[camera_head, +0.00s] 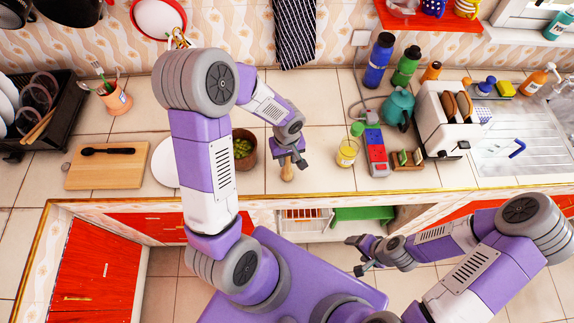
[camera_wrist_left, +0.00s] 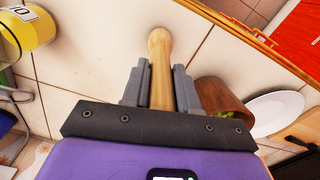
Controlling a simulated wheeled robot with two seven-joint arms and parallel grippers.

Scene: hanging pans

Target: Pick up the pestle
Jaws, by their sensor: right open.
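The pestle (camera_head: 287,173) is a light wooden rod with a rounded end, below my left gripper (camera_head: 289,160) in the head view. In the left wrist view the pestle (camera_wrist_left: 160,62) runs between the two grey fingers of my left gripper (camera_wrist_left: 160,88), which lie close against its sides. Whether the pestle touches the counter is hard to tell. My right gripper (camera_head: 357,256) is open and empty, low in front of the counter. A brown pot (camera_head: 246,160) with green contents stands left of the pestle and also shows in the left wrist view (camera_wrist_left: 222,100).
A white plate (camera_head: 164,165) and a wooden board (camera_head: 108,168) lie to the left. The tiled counter between pestle and glass is clear.

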